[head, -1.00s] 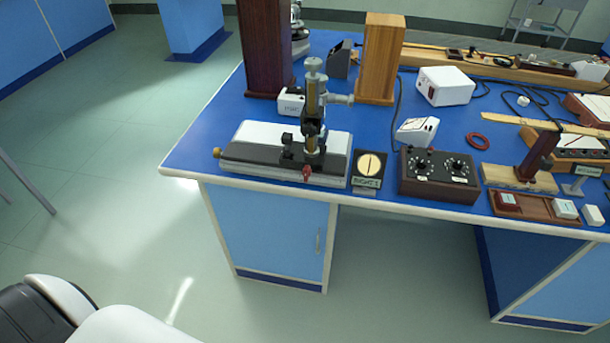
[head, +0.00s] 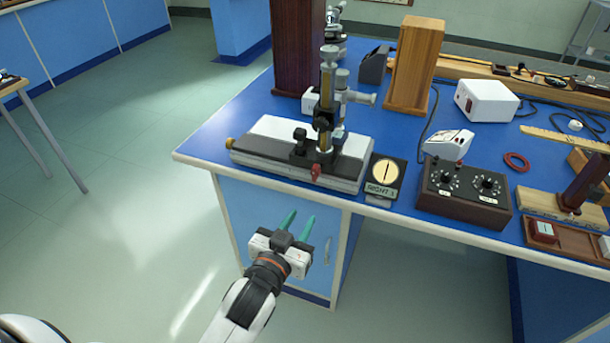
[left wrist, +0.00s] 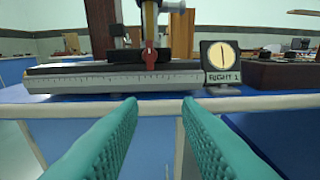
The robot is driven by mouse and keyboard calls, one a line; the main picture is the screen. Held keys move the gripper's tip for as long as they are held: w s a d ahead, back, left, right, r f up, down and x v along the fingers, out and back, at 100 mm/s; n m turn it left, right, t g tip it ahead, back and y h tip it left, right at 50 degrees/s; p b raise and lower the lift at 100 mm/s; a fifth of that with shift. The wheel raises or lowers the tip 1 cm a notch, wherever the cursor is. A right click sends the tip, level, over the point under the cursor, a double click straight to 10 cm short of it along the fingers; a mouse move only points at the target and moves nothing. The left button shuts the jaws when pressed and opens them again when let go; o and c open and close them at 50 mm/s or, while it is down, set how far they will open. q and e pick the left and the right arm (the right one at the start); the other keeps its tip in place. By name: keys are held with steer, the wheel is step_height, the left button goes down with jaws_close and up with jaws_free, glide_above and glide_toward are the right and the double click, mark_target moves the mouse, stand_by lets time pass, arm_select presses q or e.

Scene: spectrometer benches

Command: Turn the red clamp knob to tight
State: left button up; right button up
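The red clamp knob (head: 316,172) is on the front of the travelling microscope (head: 325,110), low on its carriage near the bench's front edge. In the left wrist view the red knob (left wrist: 150,54) shows above the scale, with its handle hanging down. My left gripper (head: 300,218) is open and empty, in front of the blue cabinet and lower than the bench top. Its two green fingers (left wrist: 160,105) point toward the bench, apart from the knob. My right gripper is not in view.
A dial sign reading "RIGHT 1" (head: 385,178) stands just right of the microscope base. A dark box with two knobs (head: 464,194) is further right. The bench's pale front edge (head: 240,182) lies between my gripper and the microscope.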

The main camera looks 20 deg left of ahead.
arm_select(q)
steer(key=t, duration=0.1)
glide_toward(314, 170)
steer(key=s, duration=0.2)
steer(key=shift+n, duration=0.3)
steer(key=w, duration=1.1)
steer(key=shift+w+d, duration=0.15)
steer(key=shift+w, duration=0.2)
steer(key=shift+c, duration=0.2)
jaws_close()
steer(key=shift+f, duration=0.1)
